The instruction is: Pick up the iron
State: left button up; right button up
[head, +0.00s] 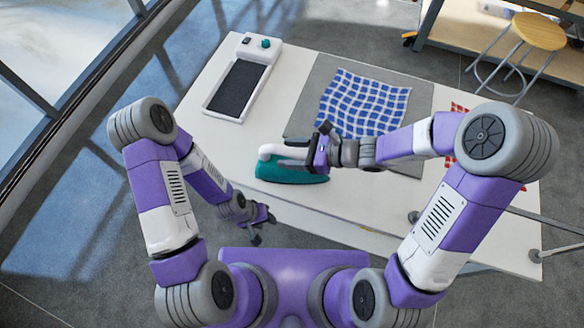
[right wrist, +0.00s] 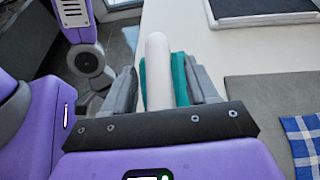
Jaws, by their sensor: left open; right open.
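The iron (head: 290,173) has a teal body and a white handle and stands near the front edge of the white table. My right gripper (head: 305,150) is at the iron, at its handle. In the right wrist view the white handle (right wrist: 157,75) lies between the two open fingers of my right gripper (right wrist: 164,88), with the teal body (right wrist: 180,80) behind it. Space shows between the handle and the fingers. My left gripper (head: 262,222) is open and empty, low in front of the table edge, apart from the iron.
A grey mat (head: 300,110) with a blue checked cloth (head: 365,102) lies behind the iron. A white device with a dark panel (head: 235,88) is at the back left. A red checked cloth (head: 460,108) is partly hidden by my right arm. A stool (head: 538,32) stands beyond the table.

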jog(key=shift+c, duration=0.4)
grip_shut()
jog(key=shift+r, duration=0.1)
dwell(0.8)
